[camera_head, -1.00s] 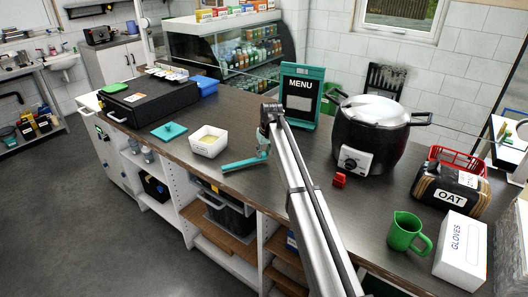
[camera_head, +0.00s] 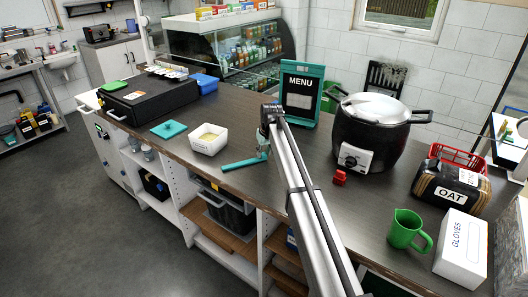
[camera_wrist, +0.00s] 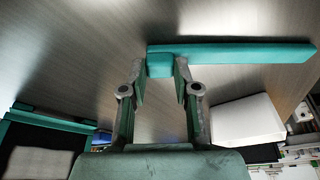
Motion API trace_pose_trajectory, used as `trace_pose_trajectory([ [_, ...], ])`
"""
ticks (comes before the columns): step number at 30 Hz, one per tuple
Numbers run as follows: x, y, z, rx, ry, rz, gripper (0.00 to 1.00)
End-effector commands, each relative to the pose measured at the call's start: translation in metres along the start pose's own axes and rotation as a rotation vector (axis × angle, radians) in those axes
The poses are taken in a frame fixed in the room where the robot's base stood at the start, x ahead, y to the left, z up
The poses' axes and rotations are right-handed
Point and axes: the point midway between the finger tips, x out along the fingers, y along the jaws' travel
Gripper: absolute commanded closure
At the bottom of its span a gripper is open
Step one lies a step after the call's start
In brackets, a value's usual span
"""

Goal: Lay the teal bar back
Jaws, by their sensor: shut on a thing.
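The teal bar (camera_head: 241,163) is at the front part of the counter in the head view, between the white tub and my arm. In the wrist view the bar (camera_wrist: 245,53) stretches sideways to the right, with a short teal block at its left end. My gripper (camera_wrist: 163,78) is shut on that block, one finger on each side. In the head view my gripper (camera_head: 264,150) is small and partly hidden by my arm. The bar is at or just above the counter; I cannot tell if it touches.
A white tub (camera_head: 208,148) with something yellowish inside stands left of the bar. A teal lid (camera_head: 168,129) lies further left. The menu stand (camera_head: 302,97) is behind my gripper, and a black cooker (camera_head: 372,135) stands right of my arm. The counter's front edge (camera_head: 215,176) is close.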

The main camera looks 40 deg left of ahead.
Motion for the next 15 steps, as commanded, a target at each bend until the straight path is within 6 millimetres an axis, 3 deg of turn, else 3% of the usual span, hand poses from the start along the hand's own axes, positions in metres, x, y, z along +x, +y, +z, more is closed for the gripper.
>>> trace_pose_trajectory([
  [1, -0.0002, 0.0, -0.0001, 0.0, 0.0, 0.0, 1.0],
  [2, -0.0002, 0.0, -0.0001, 0.0, 0.0, 0.0, 0.59],
  [3, -0.0001, 0.0, -0.0001, 0.0, 0.0, 0.0, 0.45],
  [4, -0.0001, 0.0, 0.0, 0.0, 0.0, 0.0, 0.41],
  [15, -0.0034, 0.0, 0.0002, 0.0, 0.0, 0.0, 0.41],
])
